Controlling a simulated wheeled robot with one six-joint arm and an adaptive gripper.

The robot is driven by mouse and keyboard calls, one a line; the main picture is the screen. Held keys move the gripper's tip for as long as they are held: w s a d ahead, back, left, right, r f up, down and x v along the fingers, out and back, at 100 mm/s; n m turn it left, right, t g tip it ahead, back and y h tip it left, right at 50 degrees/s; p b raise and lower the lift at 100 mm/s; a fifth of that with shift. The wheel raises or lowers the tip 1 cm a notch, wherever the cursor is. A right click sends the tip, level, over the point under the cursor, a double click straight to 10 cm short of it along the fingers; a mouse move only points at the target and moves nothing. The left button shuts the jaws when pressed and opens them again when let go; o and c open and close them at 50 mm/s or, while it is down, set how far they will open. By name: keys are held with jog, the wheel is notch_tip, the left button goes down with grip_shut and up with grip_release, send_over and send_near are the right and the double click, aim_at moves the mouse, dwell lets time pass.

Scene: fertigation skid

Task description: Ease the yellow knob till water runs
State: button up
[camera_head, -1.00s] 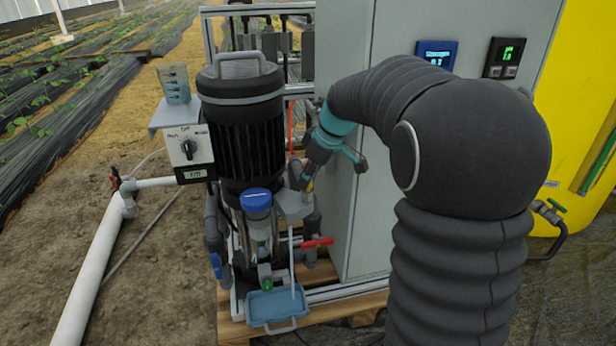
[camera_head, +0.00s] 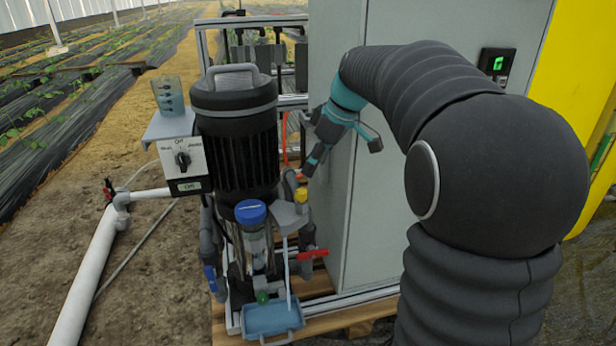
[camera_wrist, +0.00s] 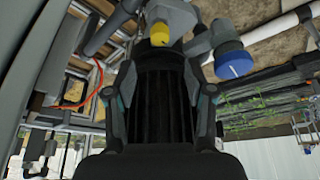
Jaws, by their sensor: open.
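The yellow knob (camera_head: 301,195) sits on a grey fitting beside the black pump motor (camera_head: 238,140). It also shows near the top of the wrist view (camera_wrist: 159,34). My gripper (camera_head: 341,156) is open and empty, above and to the right of the knob and apart from it, in front of the grey cabinet. In the wrist view the open fingers (camera_wrist: 160,78) lie either side of the dark motor body, with the knob beyond their tips. A thin pale tube (camera_head: 287,268) hangs below the fitting to a blue tray (camera_head: 272,319). I cannot make out any running water.
A blue-capped clear housing (camera_head: 251,213) stands left of the knob, and a red-handled valve (camera_head: 312,254) sits below it. The grey cabinet (camera_head: 335,225) is close on the right.

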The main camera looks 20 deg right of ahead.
jog(key=shift+v, duration=1.55)
jog(key=s+d+f+m+h+p, duration=0.1)
jog(key=s+f+m+h, duration=0.1)
jog(key=s+f+m, duration=0.6)
jog(key=s+a+r+m+t+p, duration=0.1)
jog(key=s+a+r+p, duration=0.1)
jog(key=s, duration=0.8)
jog(key=s+a+r+m+t+h+p, duration=0.1)
jog(key=s+a+r+p, duration=0.1)
jog(key=s, duration=0.8)
jog(key=shift+a+t+p, duration=0.4)
jog(key=shift+a+p, duration=0.05)
jog(key=shift+p, duration=0.3)
